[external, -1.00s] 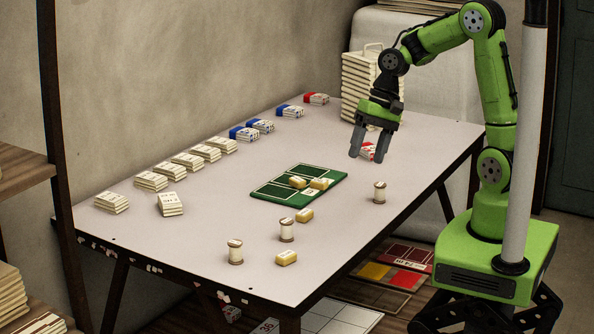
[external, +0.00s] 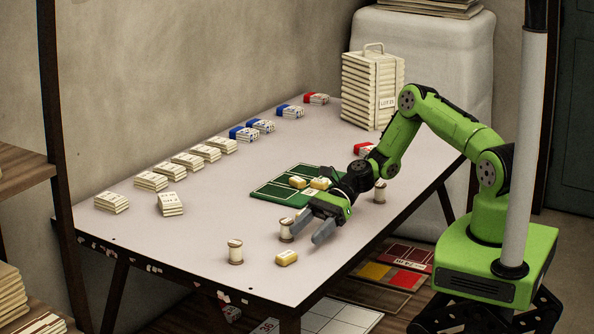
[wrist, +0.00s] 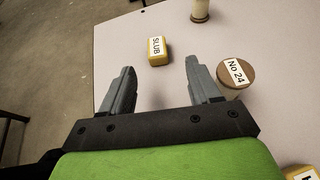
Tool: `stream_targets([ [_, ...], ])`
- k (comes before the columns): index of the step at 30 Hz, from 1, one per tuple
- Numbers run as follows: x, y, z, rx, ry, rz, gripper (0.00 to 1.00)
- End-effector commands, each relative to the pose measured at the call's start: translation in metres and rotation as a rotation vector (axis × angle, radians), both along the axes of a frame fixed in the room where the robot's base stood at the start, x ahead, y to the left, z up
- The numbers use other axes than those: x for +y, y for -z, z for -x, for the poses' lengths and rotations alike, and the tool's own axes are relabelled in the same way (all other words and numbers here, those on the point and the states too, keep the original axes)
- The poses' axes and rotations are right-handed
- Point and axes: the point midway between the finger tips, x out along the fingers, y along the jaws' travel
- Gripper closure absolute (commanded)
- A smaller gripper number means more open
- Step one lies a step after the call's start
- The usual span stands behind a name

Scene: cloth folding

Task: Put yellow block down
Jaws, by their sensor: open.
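A yellow block (external: 286,258) lies near the front edge of the table. In the wrist view this yellow block (wrist: 158,52), labelled SLUB, lies just beyond and roughly between the fingertips. My gripper (external: 307,232) is open and empty, low over the table and pointing toward that block; both fingers (wrist: 161,70) show apart in the wrist view. Two more yellow blocks (external: 320,183) lie on the green board (external: 274,194). Another yellow block is mostly hidden by my gripper in the external view; a yellow corner (wrist: 303,172) shows at the wrist view's lower right.
Another spool (external: 235,251) stands left of the front block, and a third (external: 380,192) behind my wrist. Card stacks (external: 186,162) line the table's far side.

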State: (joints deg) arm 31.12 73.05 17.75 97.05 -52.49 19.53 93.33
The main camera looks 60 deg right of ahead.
Motion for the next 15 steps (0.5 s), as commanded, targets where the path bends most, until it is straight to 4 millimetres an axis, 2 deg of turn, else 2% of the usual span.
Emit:
stream_targets([
  [1, 0.010, 0.006, -0.001, 0.001, -0.004, 0.000, 0.38],
  [7, 0.033, 0.015, -0.005, 0.000, -0.003, 0.001, 0.38],
  [12, 0.063, 0.027, -0.008, 0.001, -0.004, 0.002, 0.38],
  [15, 0.071, 0.029, -0.010, -0.001, -0.001, 0.003, 0.38],
])
